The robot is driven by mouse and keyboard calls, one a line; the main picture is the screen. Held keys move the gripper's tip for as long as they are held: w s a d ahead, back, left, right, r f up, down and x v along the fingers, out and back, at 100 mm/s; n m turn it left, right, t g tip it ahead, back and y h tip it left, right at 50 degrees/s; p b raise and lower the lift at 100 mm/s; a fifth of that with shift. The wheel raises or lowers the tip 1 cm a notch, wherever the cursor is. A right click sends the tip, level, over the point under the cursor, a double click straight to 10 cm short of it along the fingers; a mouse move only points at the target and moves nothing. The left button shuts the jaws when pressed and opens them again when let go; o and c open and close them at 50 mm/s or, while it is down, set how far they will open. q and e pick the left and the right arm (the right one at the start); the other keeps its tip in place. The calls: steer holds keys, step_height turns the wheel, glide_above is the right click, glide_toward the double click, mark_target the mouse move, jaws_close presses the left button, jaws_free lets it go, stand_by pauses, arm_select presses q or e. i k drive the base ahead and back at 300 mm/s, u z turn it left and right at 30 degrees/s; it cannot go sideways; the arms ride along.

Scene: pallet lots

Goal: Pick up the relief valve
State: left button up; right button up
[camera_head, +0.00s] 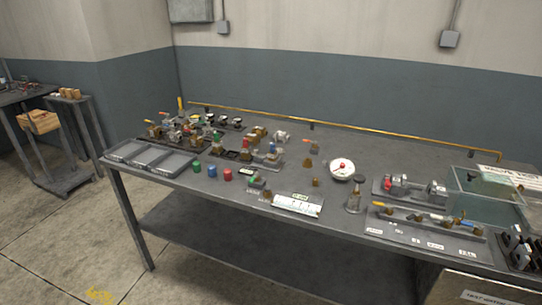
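Many small brass, grey and coloured valves and fittings stand on the long grey workbench (290,175). I cannot tell which of them is the relief valve at this size. A crowded group of valves (185,133) stands at the bench's left, some with red, green or yellow parts. Small brass pieces stand alone near the middle, one at the back (308,162) and one nearer the front (315,182). A grey tray (408,201) at the right holds grey metal fittings, one with a red part. Neither of my grippers is in view.
Empty grey trays (150,158) lie at the bench's left end. Green, blue and red cylinders, a white round dish (342,169), a clear flask (354,197) and a labelled board (425,235) stand along it. A glass case (487,183) is at right. Floor is free in front left.

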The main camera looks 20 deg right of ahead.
mark_target(272, 154)
steer(key=u, duration=0.4)
steer(key=i, duration=1.45)
steer(key=z, duration=0.6)
